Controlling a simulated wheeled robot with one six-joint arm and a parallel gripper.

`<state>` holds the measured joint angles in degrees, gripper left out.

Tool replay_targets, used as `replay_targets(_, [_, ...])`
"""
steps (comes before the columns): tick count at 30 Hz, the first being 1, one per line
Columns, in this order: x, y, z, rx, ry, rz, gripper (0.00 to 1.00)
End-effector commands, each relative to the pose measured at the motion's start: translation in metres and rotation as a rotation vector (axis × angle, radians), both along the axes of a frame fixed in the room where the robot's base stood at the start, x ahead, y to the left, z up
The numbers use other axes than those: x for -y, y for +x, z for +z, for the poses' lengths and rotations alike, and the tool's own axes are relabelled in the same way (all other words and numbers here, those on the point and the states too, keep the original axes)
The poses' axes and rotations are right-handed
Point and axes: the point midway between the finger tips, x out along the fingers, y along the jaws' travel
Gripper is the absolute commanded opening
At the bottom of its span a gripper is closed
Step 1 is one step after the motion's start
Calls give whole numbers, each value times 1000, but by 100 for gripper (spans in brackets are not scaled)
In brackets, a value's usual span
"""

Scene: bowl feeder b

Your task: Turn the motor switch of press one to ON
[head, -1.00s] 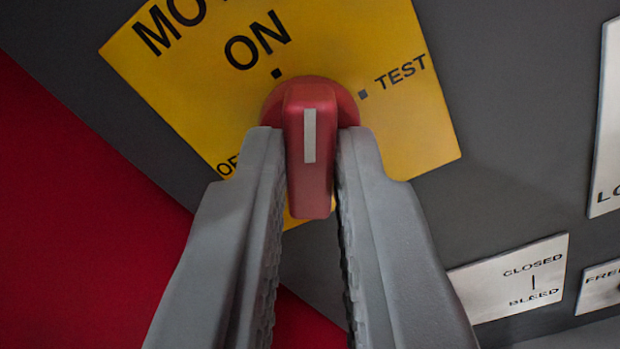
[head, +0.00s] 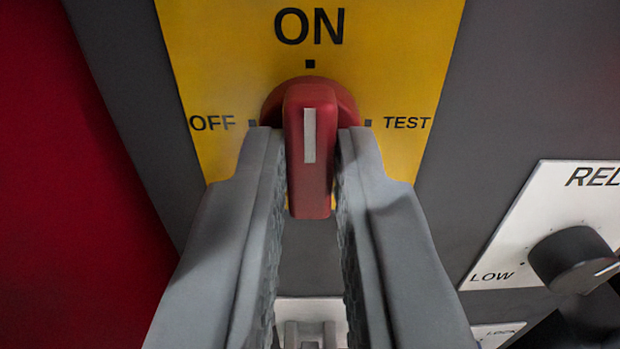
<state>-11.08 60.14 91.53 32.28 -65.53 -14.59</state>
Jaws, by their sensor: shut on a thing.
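The motor switch (head: 310,180) is a red knob with a pale stripe, mounted on a yellow plate (head: 400,60). The plate reads ON above the knob, OFF to its left and TEST to its right, each with a small black mark. The knob's stripe stands upright in the picture, in line with the ON mark. My gripper (head: 310,150) is shut on the knob, one finger on each side of it. The fingers hide the lower part of the plate.
The yellow plate sits on a dark grey panel (head: 520,90). A red surface (head: 70,180) fills the left side. At lower right, a black knob (head: 570,258) stands on a white plate (head: 590,200) marked LOW. Another white plate (head: 500,333) lies below it.

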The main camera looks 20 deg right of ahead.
Motion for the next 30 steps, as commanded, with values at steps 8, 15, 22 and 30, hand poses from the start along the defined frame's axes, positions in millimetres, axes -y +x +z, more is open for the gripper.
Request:
replay_targets(8, [0, -1, -3, -5, -3, 0, 0])
replay_targets(15, [0, -1, -2, -4, -2, 0, 35])
replay_targets(22, [0, -1, -1, -3, -1, 0, 35])
replay_targets(30, [-8, -23, -1, -3, -1, 1, 35])
